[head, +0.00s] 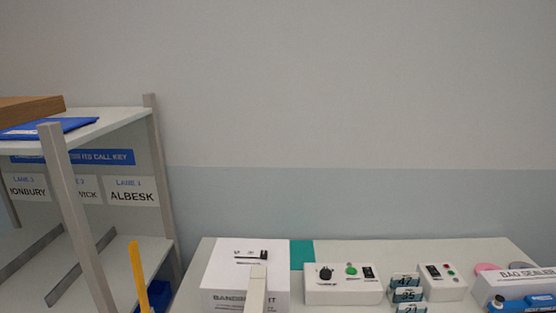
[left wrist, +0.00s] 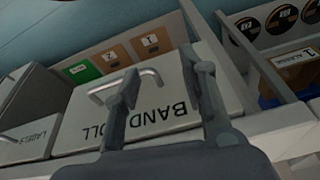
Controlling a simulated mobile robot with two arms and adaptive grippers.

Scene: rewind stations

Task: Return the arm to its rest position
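My left gripper (left wrist: 168,80) shows in the left wrist view with its two dark fingers wide apart and nothing between them that I can see being held. Behind them is a white box front marked BAND ROLL (left wrist: 172,108), seen upside down, with a metal bar handle (left wrist: 150,73). The left finger overlaps part of the handle; I cannot tell whether they touch. In the head view a pale upright bar (head: 257,288) stands in front of a white unit marked BANDING (head: 222,270); its lower end is cut off. Neither gripper shows in the head view.
A shelf rack (head: 75,205) with lane cards stands at the left, with a yellow bar (head: 138,280) near it. A control box (head: 342,290), numbered cards (head: 408,294) and a bag sealer (head: 520,285) stand along the table. The wall above is bare.

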